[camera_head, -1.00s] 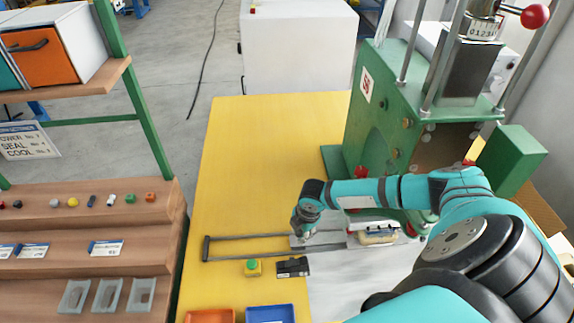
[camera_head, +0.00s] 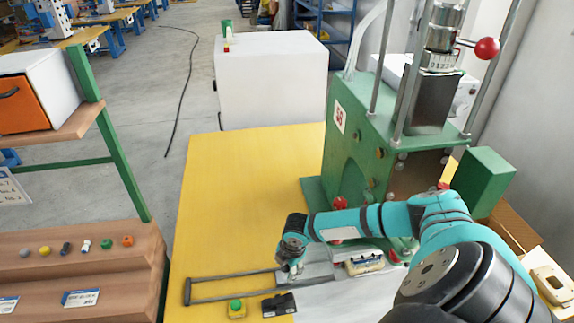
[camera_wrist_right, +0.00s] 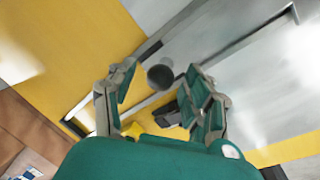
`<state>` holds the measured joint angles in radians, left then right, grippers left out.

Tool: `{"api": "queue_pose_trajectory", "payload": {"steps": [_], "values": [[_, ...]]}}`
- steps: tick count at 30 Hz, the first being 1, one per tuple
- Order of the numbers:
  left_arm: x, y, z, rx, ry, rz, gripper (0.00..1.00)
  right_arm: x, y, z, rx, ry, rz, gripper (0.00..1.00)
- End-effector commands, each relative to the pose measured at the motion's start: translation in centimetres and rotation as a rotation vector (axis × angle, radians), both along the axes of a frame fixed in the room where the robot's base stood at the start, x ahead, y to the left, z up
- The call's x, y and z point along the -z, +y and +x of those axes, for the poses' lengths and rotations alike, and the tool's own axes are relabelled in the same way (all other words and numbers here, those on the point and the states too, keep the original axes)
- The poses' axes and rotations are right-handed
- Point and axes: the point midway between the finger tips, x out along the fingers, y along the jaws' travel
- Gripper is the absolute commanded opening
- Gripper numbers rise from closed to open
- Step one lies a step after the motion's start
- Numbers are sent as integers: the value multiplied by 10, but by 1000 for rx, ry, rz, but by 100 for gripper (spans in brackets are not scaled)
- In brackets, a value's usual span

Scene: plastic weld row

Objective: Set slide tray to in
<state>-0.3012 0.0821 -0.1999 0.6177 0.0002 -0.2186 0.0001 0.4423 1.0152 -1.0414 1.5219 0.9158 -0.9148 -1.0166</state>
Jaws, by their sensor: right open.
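The slide tray (camera_head: 318,283) is a flat grey metal plate on two rails in front of the green press (camera_head: 345,150). The rails (camera_head: 230,282) stretch left over the yellow table to a dark end bar. A cream part (camera_head: 366,263) lies on the tray side by the press foot. My right gripper (camera_head: 290,270) points down at the tray's left end. In the wrist view the right gripper (camera_wrist_right: 160,88) is open, its fingers on either side of a dark round knob (camera_wrist_right: 160,75). The tray plate also shows there (camera_wrist_right: 235,65). My left gripper is not in view.
A green button on a yellow box (camera_head: 236,308) and a black block (camera_head: 279,304) sit just in front of the rails. The yellow table (camera_head: 225,190) is clear behind them. A wooden stepped rack (camera_head: 100,255) stands left. A cardboard box (camera_head: 505,235) is at right.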

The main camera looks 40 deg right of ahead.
Motion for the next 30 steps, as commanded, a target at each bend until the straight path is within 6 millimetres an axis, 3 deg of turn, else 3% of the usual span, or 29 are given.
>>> {"api": "queue_pose_trajectory", "payload": {"steps": [5,18,24,30], "values": [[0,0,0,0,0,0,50,-19,-1,-3,0,-2,0,52],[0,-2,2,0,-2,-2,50,-103,-1,-20,0,-2,-2,52],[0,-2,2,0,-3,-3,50,-116,-1,-23,1,0,-1,52],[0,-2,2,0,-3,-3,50,-117,0,-23,1,0,0,52]]}}
